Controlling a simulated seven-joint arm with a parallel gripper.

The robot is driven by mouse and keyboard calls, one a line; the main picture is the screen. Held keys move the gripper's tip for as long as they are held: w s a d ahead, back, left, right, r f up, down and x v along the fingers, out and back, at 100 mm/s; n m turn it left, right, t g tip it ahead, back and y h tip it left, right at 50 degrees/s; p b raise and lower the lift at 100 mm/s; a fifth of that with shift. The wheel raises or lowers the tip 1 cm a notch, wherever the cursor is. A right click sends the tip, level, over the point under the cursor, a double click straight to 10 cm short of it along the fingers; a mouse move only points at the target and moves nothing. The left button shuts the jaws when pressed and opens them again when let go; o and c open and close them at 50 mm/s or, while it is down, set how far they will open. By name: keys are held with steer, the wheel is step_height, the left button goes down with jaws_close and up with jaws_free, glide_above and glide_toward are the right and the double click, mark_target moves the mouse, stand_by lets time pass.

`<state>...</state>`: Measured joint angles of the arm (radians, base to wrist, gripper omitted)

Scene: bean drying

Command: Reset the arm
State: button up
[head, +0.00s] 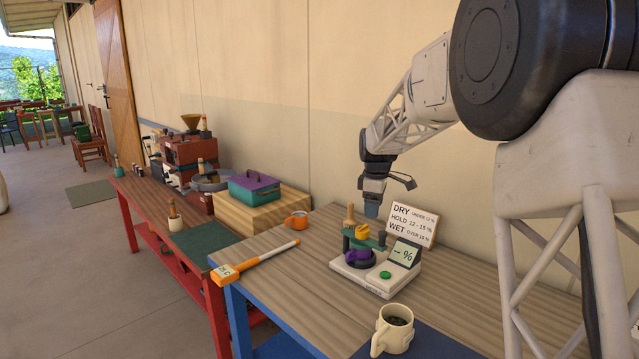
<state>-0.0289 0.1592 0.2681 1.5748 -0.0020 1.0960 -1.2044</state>
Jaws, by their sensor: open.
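My arm comes in from the right and bends down over the wooden bench (305,265). My gripper (371,211) points down, open and apparently empty, above the moisture meter (376,277). The meter is white with a green button and a display reading "-- %". A yellow piece (361,232) and a green arm or bracket stand above that, just below my gripper. At this size I cannot tell whether my fingertips touch anything.
A sign (412,222) reading DRY, HOLD, WET stands behind the meter. A cream mug (393,330) with dark contents is at the front. A red bench (150,205) holds a machine. The wall is close behind.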

steer(key=s+d+r+m+t, duration=0.1)
steer(key=s+r+m, duration=0.25)
steer(key=s, duration=1.05)
steer(key=s+d+r+m, duration=0.1)
steer(key=s+r+m, duration=0.25)
steer(key=s, duration=0.95)
steer(key=s+f+m, duration=0.3)
steer(key=s+f, duration=0.1)
steer(key=s, duration=0.9)
steer(key=s+f+m+t, duration=0.1)
steer(key=s+f+m, duration=0.3)
steer(key=s, duration=0.9)
steer(key=shift+s+d, duration=0.4)
steer(key=shift+f, duration=0.1)
